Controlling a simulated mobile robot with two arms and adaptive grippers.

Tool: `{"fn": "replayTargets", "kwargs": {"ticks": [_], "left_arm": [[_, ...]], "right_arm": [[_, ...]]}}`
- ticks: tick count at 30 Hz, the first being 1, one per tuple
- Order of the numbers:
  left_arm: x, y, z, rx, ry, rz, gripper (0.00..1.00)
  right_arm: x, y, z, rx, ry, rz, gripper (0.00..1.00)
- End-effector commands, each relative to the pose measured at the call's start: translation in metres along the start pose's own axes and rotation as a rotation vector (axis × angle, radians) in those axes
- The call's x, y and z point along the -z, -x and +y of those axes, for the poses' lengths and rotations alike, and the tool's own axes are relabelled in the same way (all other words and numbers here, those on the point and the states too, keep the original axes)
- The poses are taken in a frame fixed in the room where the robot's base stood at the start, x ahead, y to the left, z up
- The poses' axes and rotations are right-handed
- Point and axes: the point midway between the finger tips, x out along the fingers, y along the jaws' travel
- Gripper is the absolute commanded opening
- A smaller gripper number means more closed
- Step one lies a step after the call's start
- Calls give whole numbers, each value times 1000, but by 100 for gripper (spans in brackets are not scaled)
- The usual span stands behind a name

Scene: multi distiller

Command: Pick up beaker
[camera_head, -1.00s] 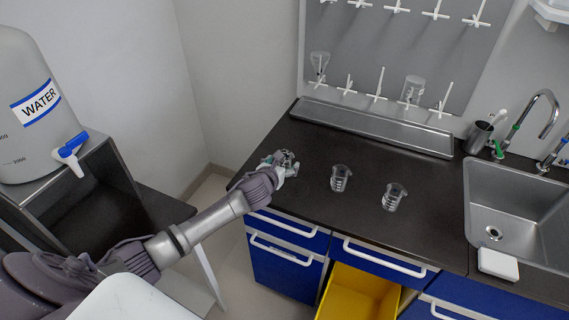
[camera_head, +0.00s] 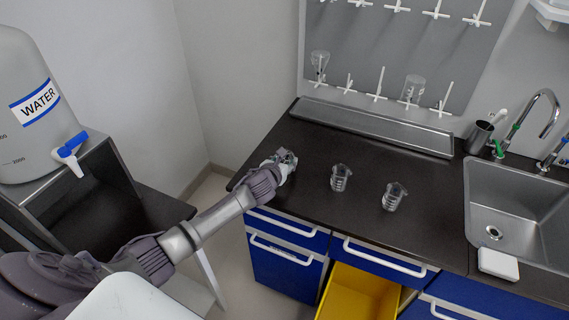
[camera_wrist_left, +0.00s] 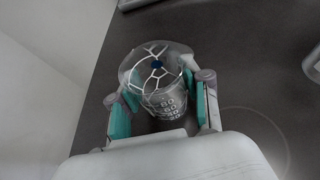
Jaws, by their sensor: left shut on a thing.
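My left gripper (camera_head: 287,162) is at the left end of the dark counter. The left wrist view shows its teal-padded fingers (camera_wrist_left: 161,108) shut on a clear beaker (camera_wrist_left: 158,80) with printed volume marks, one finger on each side. In the head view that beaker is mostly hidden by the gripper. Two more clear beakers stand upright on the counter, one in the middle (camera_head: 340,178) and one to its right (camera_head: 393,196). I cannot tell whether the held beaker touches the counter. My right gripper is not in view.
A metal trough (camera_head: 375,127) runs along the back of the counter (camera_head: 300,215) under a pegboard (camera_head: 400,50) with glassware. A sink (camera_head: 515,215) is at the right. An open yellow drawer (camera_head: 358,295) sticks out below. A water container (camera_head: 38,105) stands at the left.

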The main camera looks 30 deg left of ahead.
Motion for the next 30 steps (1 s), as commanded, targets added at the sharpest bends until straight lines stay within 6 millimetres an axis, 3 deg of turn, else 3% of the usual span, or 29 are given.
{"fn": "replayTargets", "kwargs": {"ticks": [8, 14, 24, 30], "left_arm": [[-8, 3, 1, 0, -2, -3, 14], [-38, 14, 1, 0, -4, -7, 14], [-73, 38, -70, 4, 2, -4, 14], [-88, 47, -100, 3, 1, -3, 14]], "right_arm": [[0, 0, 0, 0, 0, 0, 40], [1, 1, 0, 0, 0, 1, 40], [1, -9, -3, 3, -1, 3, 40], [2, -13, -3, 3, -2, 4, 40]]}}
